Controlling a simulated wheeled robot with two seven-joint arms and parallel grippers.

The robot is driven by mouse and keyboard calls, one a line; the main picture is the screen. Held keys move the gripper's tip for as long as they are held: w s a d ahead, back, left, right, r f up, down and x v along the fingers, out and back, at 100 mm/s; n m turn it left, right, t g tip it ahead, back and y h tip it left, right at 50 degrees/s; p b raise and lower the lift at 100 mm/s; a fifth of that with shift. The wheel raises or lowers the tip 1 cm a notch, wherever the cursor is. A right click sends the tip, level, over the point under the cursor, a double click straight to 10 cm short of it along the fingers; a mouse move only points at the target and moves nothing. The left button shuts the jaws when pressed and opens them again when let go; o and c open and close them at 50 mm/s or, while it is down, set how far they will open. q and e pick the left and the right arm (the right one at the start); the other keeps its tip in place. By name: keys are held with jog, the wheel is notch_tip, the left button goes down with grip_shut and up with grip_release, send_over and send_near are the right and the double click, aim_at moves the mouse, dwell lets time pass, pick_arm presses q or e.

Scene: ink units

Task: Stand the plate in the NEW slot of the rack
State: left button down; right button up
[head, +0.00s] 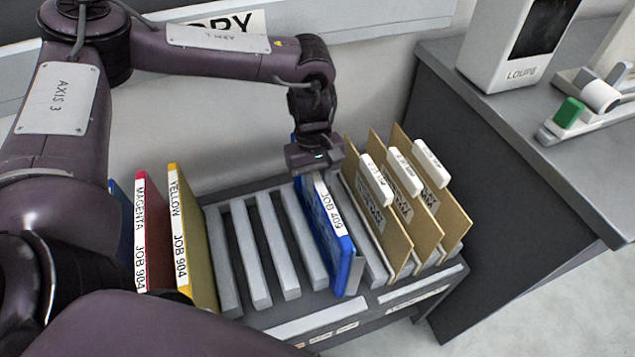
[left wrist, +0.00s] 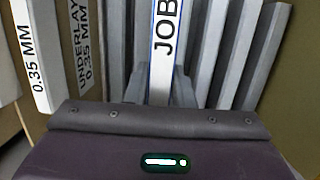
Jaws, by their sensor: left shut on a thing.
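The blue plate (head: 327,225), with a white edge label reading JOB 409, stands upright among the grey bars of the rack (head: 262,250), right of the empty slots. My left gripper (head: 315,160) is shut on its upper edge at the back. In the left wrist view the plate's white edge (left wrist: 165,50) sits between the fingers (left wrist: 165,88). The plate's lower edge is partly hidden by the bars, and I cannot tell whether it rests on the slot floor. Small labels run along the rack's front; I cannot read which one says NEW. My right gripper is not in view.
Yellow (head: 190,240) and magenta (head: 152,230) JOB 904 plates stand at the rack's left, with another blue one behind. Tan cards with white tabs (head: 376,180) stand close on the right. A grey bench (head: 570,165) with a LOUPE box (head: 500,60) is at right.

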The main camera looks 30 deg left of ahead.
pick_arm(q)
jog(key=shift+s+f, duration=0.35)
jog(key=shift+f, duration=0.15)
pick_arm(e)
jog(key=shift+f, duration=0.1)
pick_arm(q)
jog(key=c, duration=1.5)
grip_release()
jog(key=o, duration=0.3)
jog(key=shift+w, duration=0.3)
jog(key=shift+o, duration=0.2)
jog(key=shift+r, duration=0.1)
jog(key=shift+r, duration=0.15)
jog(key=v, duration=0.6)
jog(key=shift+r, duration=0.25)
jog(key=shift+w+a+r, duration=0.1)
jog(key=shift+a+r, duration=0.05)
jog(key=shift+r, duration=0.3)
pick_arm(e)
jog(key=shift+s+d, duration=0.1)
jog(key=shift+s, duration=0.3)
pick_arm(q)
jog(key=shift+p, duration=0.3)
